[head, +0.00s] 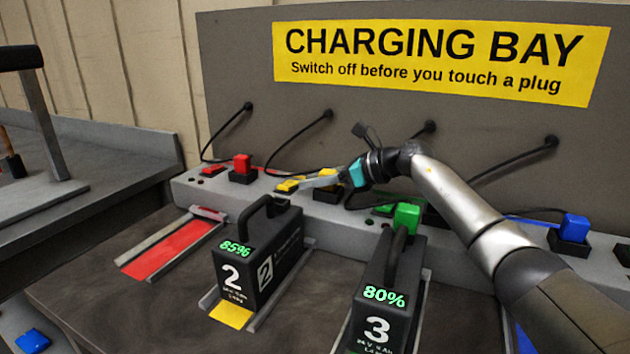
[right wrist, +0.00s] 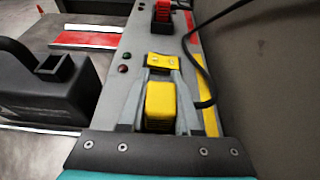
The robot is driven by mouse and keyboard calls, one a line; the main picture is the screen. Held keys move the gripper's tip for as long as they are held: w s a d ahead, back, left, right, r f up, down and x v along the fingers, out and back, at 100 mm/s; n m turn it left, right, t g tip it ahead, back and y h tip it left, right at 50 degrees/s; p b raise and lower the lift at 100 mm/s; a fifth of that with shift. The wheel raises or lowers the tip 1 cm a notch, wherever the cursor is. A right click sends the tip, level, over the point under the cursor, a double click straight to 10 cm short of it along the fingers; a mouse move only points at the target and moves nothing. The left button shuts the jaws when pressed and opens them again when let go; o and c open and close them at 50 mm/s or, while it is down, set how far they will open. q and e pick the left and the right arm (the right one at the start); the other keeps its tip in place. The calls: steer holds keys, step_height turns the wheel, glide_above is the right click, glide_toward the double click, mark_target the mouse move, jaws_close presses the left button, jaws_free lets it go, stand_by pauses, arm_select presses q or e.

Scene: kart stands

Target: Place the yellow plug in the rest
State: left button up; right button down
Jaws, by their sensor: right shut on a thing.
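The yellow plug (right wrist: 160,103) sits between the two fingers of my right gripper (right wrist: 157,122), which is shut on it. In the head view the right gripper (head: 322,182) is over the grey ledge, behind battery 2, and the plug (head: 329,172) shows only partly behind the fingers. A yellow switch (right wrist: 163,62) is on the ledge just beyond the fingertips. My left gripper is not in view.
Battery 2 (head: 258,262) and battery 3 (head: 388,295) stand in front of the ledge. Black cables hang behind.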

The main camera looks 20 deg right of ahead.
steer(key=shift+f, duration=0.2)
steer(key=c, duration=0.6)
jaws_free()
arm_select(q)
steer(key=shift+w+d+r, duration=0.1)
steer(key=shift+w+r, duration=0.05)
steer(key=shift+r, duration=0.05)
arm_select(e)
steer(key=shift+r, duration=0.1)
steer(key=shift+r, duration=0.2)
steer(key=p+v, duration=0.1)
steer(key=v, duration=0.9)
steer(key=shift+s+d+r+p, duration=0.1)
steer(key=shift+s+d+p, duration=0.1)
steer(key=shift+s+p, duration=0.1)
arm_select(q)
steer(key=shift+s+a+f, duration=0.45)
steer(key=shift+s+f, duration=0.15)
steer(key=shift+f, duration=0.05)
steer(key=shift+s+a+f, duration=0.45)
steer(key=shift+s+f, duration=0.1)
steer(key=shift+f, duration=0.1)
arm_select(e)
steer(key=shift+s+d+r, duration=0.3)
steer(key=shift+s+d, duration=0.1)
steer(key=shift+s, duration=0.05)
